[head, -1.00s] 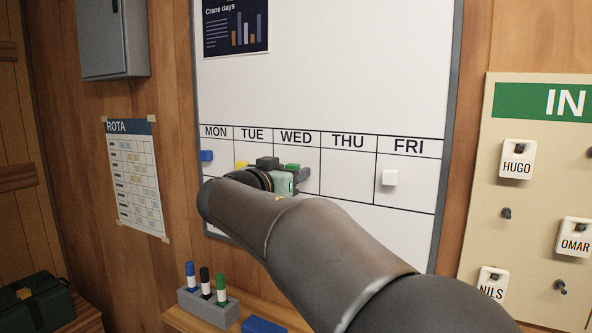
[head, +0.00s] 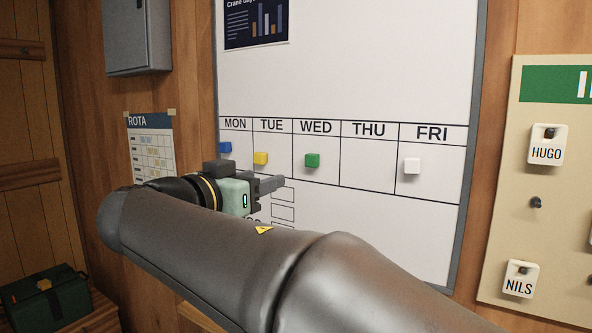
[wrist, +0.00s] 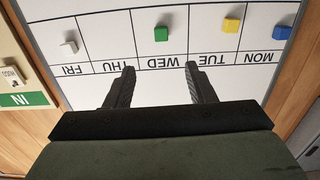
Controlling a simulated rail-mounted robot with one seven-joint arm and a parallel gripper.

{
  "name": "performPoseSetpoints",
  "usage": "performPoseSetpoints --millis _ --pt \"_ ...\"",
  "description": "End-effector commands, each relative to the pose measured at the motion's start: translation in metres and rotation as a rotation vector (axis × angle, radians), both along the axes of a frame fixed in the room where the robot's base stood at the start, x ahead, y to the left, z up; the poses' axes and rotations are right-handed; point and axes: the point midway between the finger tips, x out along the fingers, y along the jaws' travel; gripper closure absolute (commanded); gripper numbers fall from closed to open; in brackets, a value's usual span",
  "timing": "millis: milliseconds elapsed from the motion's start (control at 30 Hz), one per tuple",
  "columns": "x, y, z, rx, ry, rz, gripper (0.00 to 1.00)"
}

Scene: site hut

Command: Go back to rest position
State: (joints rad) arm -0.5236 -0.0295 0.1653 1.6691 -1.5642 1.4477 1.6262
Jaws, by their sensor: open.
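My gripper (wrist: 159,82) is open and empty in the wrist view, its two fingers apart in front of the whiteboard (wrist: 150,13). In the head view my gripper (head: 268,184) is left of centre, below the Tuesday and Wednesday cells and apart from the magnets. The green magnet (head: 312,160) sits in the WED cell, the yellow magnet (head: 260,158) under TUE, the blue magnet (head: 225,147) under MON and the white magnet (head: 412,166) under FRI. The THU cell is empty. My arm covers the lower part of the board.
A tag board (head: 525,220) with HUGO and NILS tags hangs at the right. A rota sheet (head: 151,150) and a grey wall box (head: 137,35) are at the left. A dark green case (head: 42,298) stands at lower left.

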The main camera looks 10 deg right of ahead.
Motion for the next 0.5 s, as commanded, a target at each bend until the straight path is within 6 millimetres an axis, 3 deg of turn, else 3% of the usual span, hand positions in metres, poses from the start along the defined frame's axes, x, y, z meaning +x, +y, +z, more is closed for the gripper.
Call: performPoseSetpoints --millis 133,267,400,500 --pt "-0.004 -0.027 -0.034 -0.018 0.21 -0.02 0.5" --pt "-0.024 -0.072 -0.104 -0.012 0.599 -0.013 0.5" --pt "-0.077 -0.111 -0.19 0.084 1.032 0.083 0.5" --pt "-0.127 -0.122 -0.243 0.214 1.274 0.216 0.5"
